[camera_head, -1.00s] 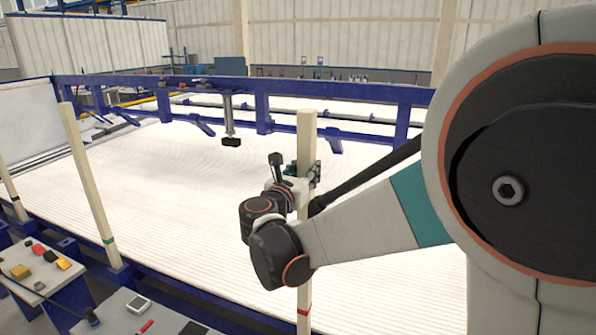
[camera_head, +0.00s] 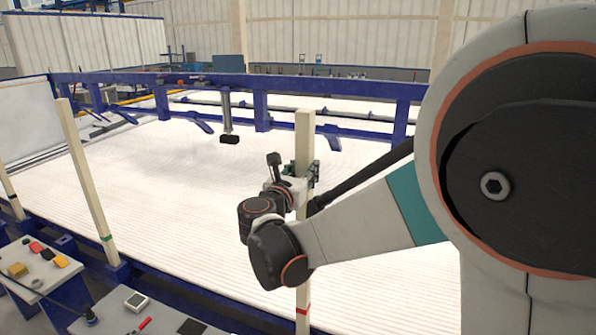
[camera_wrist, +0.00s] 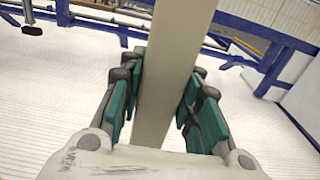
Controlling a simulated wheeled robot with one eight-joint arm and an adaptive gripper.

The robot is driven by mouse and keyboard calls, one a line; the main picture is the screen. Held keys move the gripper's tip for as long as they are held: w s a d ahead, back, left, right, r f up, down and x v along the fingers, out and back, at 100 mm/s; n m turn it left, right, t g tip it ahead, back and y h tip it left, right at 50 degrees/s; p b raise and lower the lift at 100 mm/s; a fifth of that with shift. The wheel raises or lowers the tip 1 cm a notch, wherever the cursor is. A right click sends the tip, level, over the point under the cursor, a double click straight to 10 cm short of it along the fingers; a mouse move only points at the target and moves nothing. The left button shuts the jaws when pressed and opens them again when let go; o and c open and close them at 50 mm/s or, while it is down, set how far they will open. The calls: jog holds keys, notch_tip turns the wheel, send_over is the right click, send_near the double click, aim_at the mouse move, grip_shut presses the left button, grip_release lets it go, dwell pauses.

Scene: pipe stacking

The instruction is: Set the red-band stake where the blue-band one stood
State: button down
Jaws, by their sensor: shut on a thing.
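The red-band stake (camera_head: 304,245) stands upright in the head view, with its red band low on it near the bottom edge of the picture. My gripper (camera_head: 303,172) is shut on this stake in its upper half. In the wrist view the stake (camera_wrist: 165,75) runs between the two green-padded fingers of my gripper (camera_wrist: 160,100). The lower end of the stake is out of view. A green-band stake (camera_head: 88,185) stands slightly tilted at the left, its foot at a blue socket (camera_head: 117,272). No blue band can be made out.
Another stake (camera_head: 10,188) with a dark band stands at the far left edge. Control panels (camera_head: 38,262) with buttons and a grey panel (camera_head: 130,312) lie at the lower left. A blue frame rail (camera_head: 200,82) crosses behind, over the wide pale ribbed bed (camera_head: 170,190).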

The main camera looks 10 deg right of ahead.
jog(key=shift+f+b, duration=0.55)
jog(key=shift+f, duration=0.3)
jog(key=c, duration=1.1)
grip_release()
jog(key=v, duration=0.8)
